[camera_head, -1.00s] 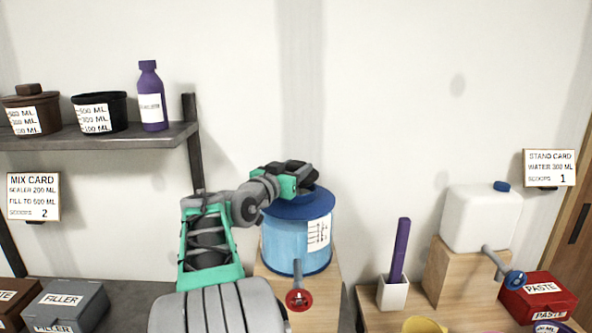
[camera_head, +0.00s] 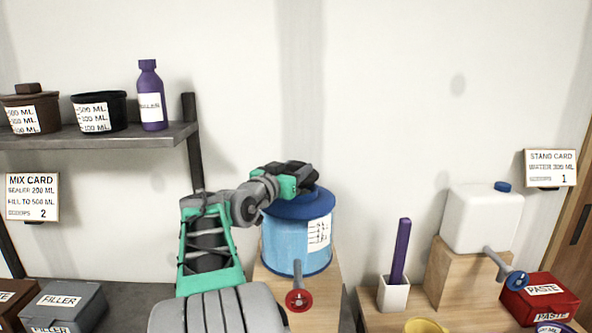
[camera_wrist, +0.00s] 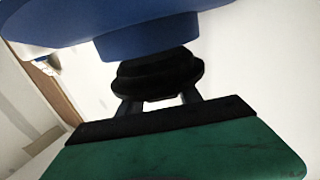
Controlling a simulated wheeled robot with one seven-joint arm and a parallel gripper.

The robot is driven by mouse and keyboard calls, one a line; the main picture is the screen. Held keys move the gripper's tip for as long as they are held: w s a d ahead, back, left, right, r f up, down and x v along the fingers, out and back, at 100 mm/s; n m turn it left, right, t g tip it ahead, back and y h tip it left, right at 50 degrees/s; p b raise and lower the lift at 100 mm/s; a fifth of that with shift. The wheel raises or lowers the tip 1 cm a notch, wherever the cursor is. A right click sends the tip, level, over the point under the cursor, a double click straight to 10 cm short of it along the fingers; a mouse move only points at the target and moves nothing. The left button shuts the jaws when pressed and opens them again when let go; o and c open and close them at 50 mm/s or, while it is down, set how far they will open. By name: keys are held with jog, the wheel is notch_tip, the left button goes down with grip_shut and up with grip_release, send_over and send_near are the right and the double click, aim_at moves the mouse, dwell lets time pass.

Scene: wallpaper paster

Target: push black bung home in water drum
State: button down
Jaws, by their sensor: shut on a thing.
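The blue water drum (camera_head: 290,243) stands on a wooden block, with a darker blue lid and a red-handled tap low at its front. My gripper (camera_head: 312,177) is over the top of the drum. In the wrist view, my gripper (camera_wrist: 158,104) is shut on the black bung (camera_wrist: 155,75), a ridged dark plug. The bung meets the blue neck (camera_wrist: 147,37) under the broad blue lid (camera_wrist: 90,18); I cannot tell how deep it sits. In the head view my gripper hides the bung.
To the right are a purple stick (camera_head: 400,250) in a white pot, a white water can (camera_head: 480,220) on a block, and a red paste box (camera_head: 540,298). A shelf (camera_head: 160,135) with tubs and a purple bottle is at left.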

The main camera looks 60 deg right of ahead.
jog(key=shift+f+b, duration=1.55)
jog(key=shift+b, duration=0.25)
jog(key=c, duration=0.7)
grip_release()
jog(key=shift+a, duration=0.1)
jog(key=shift+a, duration=0.3)
jog(key=a+b, duration=0.2)
jog(key=a, duration=0.5)
jog(key=shift+w+a, duration=0.1)
jog(key=shift+w, duration=0.1)
